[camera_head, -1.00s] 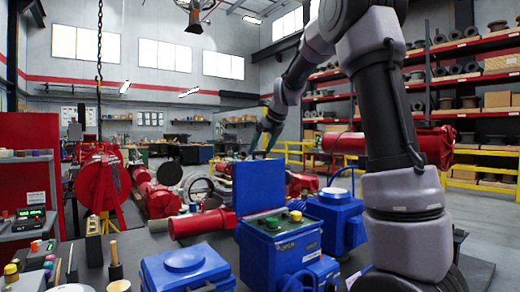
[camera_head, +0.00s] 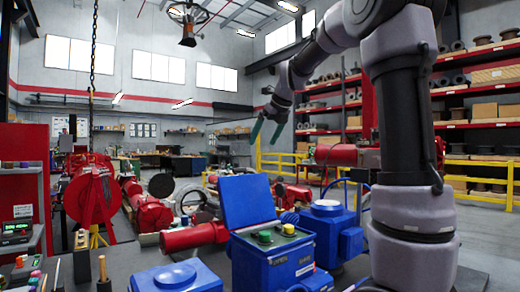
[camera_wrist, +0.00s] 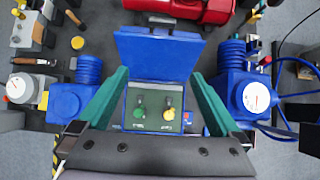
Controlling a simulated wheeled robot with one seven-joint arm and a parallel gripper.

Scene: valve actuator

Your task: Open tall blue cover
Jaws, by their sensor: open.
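The tall blue cover (camera_head: 247,201) stands raised on the blue control box (camera_head: 272,266), tilted back, with the box's top panel uncovered. A green button (camera_head: 264,237) and a yellow knob (camera_head: 288,229) show on that panel. In the wrist view the cover (camera_wrist: 158,55) lies beyond the panel (camera_wrist: 155,107), with the green button (camera_wrist: 139,112) and yellow knob (camera_wrist: 168,113) in sight. My gripper (camera_head: 267,139) is open and empty, above the cover and apart from it. Its green fingers (camera_wrist: 159,73) frame the box in the wrist view.
A blue actuator (camera_head: 327,229) with a round top stands right of the box. Another blue unit (camera_head: 176,279) is at front left. A red pipe (camera_head: 194,238) lies behind the box. A yellow railing (camera_head: 282,160) and shelves stand farther back. The air around my gripper is clear.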

